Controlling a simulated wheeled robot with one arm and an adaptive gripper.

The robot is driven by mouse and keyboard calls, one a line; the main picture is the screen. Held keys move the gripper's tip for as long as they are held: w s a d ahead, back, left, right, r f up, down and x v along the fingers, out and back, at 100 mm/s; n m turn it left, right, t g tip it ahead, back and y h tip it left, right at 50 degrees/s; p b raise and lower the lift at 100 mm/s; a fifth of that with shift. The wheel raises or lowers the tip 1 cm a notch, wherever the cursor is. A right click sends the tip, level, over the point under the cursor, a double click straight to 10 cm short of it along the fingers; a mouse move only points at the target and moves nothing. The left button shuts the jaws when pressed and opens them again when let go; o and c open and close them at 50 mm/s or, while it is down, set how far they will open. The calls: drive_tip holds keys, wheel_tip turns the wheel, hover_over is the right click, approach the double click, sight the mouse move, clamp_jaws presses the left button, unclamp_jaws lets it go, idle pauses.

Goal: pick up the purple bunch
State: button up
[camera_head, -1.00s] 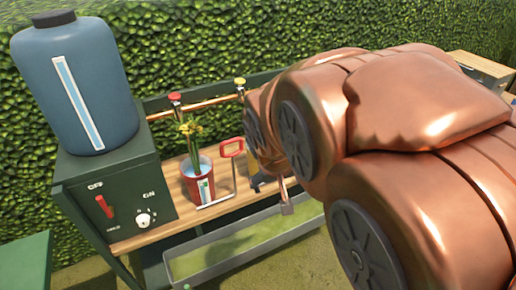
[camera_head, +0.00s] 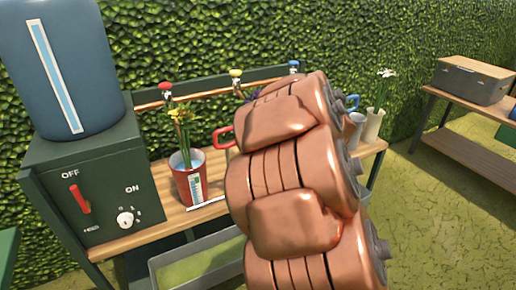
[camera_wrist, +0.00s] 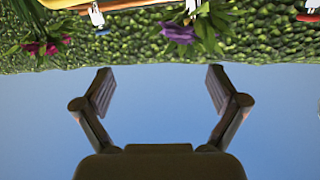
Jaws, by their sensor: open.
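The purple bunch (camera_wrist: 178,32) shows in the wrist view at the top, right of centre, with green leaves around it. In the head view only a small purple part (camera_head: 253,93) shows above the bench, mostly hidden behind my arm. My gripper (camera_wrist: 160,84) is open and empty in the wrist view, its two fingers spread apart with sky between them. The bunch lies beyond the fingertips, apart from them. In the head view my gripper is hidden behind my arm.
The bench (camera_head: 205,212) holds a red pot (camera_head: 188,180) with yellow flowers, and a pale vase (camera_head: 373,127) with white flowers. A green control box (camera_head: 90,180) with a blue tank (camera_head: 70,80) stands left. Coloured taps line the rail behind. Grass lies open at the right.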

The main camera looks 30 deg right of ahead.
sight(252, 95)
drive_tip(key=shift+w+a+f+n+t+y+b, duration=0.35)
drive_tip(key=shift+w+f+y+b, duration=0.4)
drive_tip(key=shift+w, duration=0.7)
drive_tip(key=shift+w+a+f+n+t+y+b, duration=0.25)
drive_tip(key=shift+w+a+f+y+b, duration=0.2)
drive_tip(key=shift+w+f+y, duration=0.75)
drive_tip(key=shift+w+a+f+n+t+y+b, duration=0.3)
drive_tip(key=shift+w+f+y+b, duration=0.35)
drive_tip(key=shift+w, duration=1.05)
drive_tip(key=shift+r, duration=0.1)
drive_tip(key=shift+c, duration=0.4)
clamp_jaws()
drive_tip(key=shift+r, duration=0.15)
